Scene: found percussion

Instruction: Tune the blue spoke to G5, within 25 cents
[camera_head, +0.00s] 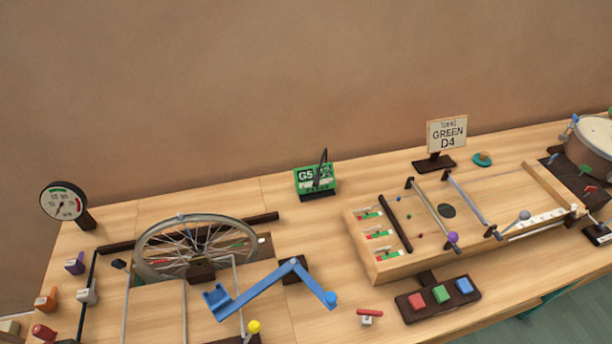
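A spoked wheel (147,262) is set into the bench at the left, with its rim standing up and partly below the top. Its spokes are thin, and I cannot tell which one is blue. A green tuner display (304,184) reading G5 stands behind it, with a dark needle leaning across its face. A round dial gauge (63,203) stands at the far left. Neither of my grippers is in view.
A wooden stringed box (377,273) fills the right middle, with a GREEN D4 sign (446,131) behind it. A dark block with red, green and blue buttons (438,297) sits in front. A drum (597,133) is far right. Coloured knobs line the left edge.

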